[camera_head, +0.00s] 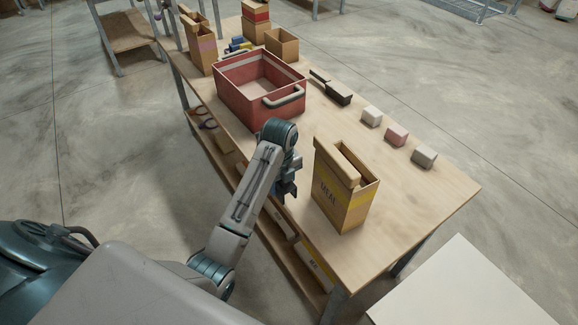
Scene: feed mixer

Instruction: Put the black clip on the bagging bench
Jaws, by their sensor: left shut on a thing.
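My left gripper (286,190) is at the near long edge of the wooden bench (420,190), between the red crate and the near cardboard box, pointing down. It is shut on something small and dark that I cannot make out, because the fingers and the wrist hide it. I cannot tell whether it is the black clip. No black clip shows clearly on the bench top. A black scoop-like thing (339,94) with a thin handle lies beyond the red crate. My right gripper is not in view.
A red crate (232,95) with a pale handle stands mid-bench. An open box marked MEAL (345,205) stands close to my left gripper. Several small pale and pink blocks (397,135) line the far edge. More boxes (282,43) stand at the far end. A lower shelf runs underneath.

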